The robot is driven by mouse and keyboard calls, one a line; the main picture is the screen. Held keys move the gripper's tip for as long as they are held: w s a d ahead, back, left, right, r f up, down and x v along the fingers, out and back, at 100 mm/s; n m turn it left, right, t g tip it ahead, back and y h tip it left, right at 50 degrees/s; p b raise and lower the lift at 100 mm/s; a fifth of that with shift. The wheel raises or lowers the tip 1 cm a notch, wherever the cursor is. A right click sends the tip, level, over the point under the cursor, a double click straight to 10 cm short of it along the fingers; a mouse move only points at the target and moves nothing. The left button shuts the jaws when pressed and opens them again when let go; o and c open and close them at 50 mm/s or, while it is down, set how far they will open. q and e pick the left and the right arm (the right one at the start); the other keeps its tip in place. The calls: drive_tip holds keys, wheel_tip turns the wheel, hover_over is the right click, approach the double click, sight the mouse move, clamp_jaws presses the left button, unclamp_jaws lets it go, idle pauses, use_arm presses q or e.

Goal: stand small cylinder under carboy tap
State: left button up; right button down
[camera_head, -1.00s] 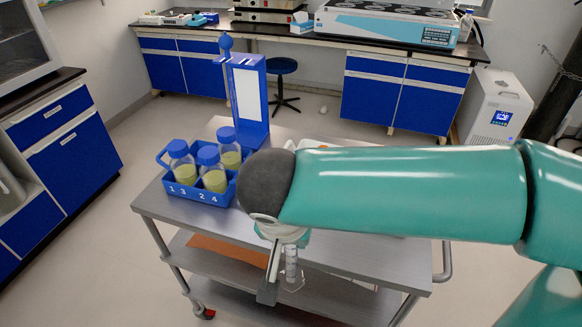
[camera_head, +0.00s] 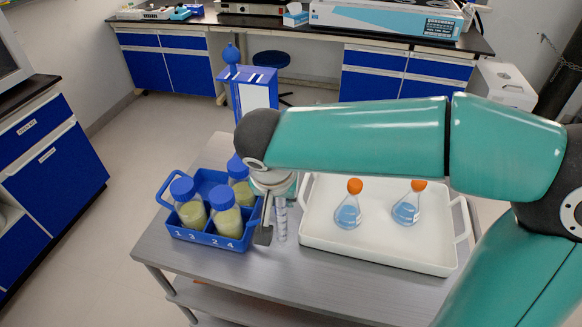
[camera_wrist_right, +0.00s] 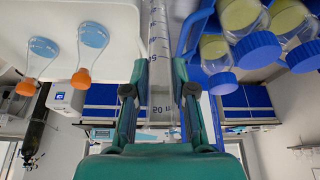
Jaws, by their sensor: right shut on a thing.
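A clear graduated small cylinder (camera_head: 281,222) is held upright at the cart, in the gap between a blue bottle carrier and a white tray. My right gripper (camera_head: 271,212) is shut on it. The wrist view shows the cylinder (camera_wrist_right: 160,62) with its scale marks between the two fingers of the right gripper (camera_wrist_right: 160,95). In the head view the arm hides part of the gripper. Whether the cylinder's base touches the cart top is hard to tell. No carboy or tap can be made out. My left gripper is not in view.
The blue carrier (camera_head: 178,231) with several blue-capped bottles stands close left of the cylinder. The white tray (camera_head: 385,250) with two orange-stoppered flasks (camera_head: 347,212) is close right. A blue stand (camera_head: 254,92) is behind. The cart's front strip (camera_head: 270,275) is bare.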

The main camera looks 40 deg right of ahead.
drive_tip(key=w+d+f+p, duration=0.3)
drive_tip(key=w+d+p, duration=0.1)
drive_tip(key=w+d, duration=0.3)
drive_tip(key=shift+w+f, duration=0.25)
drive_tip(key=shift+w, duration=0.1)
drive_tip(key=shift+f, duration=0.1)
drive_tip(key=shift+f, duration=0.1)
drive_tip(key=c, duration=1)
unclamp_jaws()
drive_tip(key=shift+o, duration=0.2)
